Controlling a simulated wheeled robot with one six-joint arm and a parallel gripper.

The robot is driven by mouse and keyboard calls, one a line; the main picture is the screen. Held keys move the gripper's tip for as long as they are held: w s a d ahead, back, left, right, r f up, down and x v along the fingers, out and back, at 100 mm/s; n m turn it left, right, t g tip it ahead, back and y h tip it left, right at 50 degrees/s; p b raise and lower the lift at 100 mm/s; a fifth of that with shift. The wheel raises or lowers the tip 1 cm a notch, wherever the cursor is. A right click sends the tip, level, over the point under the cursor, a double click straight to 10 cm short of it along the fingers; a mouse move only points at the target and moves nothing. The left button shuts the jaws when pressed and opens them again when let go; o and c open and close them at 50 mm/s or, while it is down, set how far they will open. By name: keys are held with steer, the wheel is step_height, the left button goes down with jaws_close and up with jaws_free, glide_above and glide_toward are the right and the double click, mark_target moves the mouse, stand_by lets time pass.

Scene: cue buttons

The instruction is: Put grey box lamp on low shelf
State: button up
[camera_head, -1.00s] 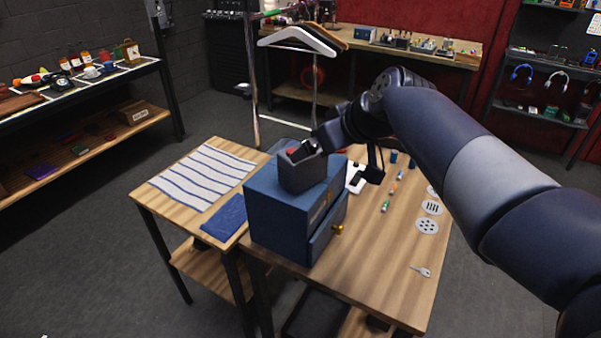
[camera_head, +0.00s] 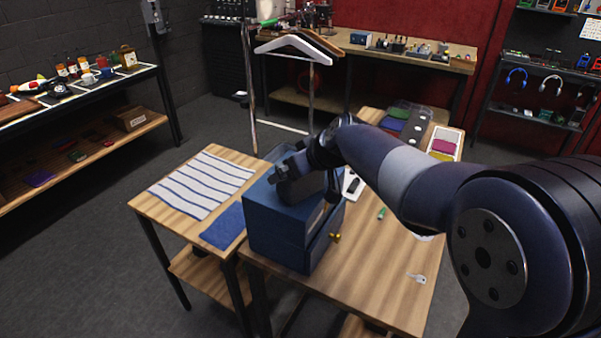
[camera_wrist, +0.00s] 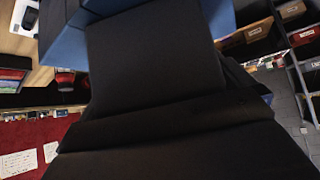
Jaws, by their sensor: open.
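The grey box lamp (camera_head: 305,190) is a dark grey box standing on top of the blue drawer cabinet (camera_head: 272,225). Its red top is hidden now behind my gripper. My gripper (camera_head: 286,172) is open, right at the box's upper part; I cannot tell whether it touches. In the wrist view a large dark face, likely the lamp (camera_wrist: 150,55), fills the middle, with the blue cabinet (camera_wrist: 66,45) behind it. A low wooden shelf (camera_head: 205,284) sits under the small left table. Another low shelf (camera_head: 85,165) is on the rack at far left.
A striped cloth (camera_head: 203,183) and a blue cloth (camera_head: 224,226) lie on the left table. A key (camera_head: 416,277) and a green marker (camera_head: 381,213) lie on the right table. A clothes rail with hangers (camera_head: 300,46) stands behind. The floor at left is clear.

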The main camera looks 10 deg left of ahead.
steer(key=shift+f, duration=0.1)
steer(key=shift+w, duration=0.1)
steer(key=c, duration=1)
steer(key=shift+c, duration=0.9)
steer(key=shift+r, duration=0.25)
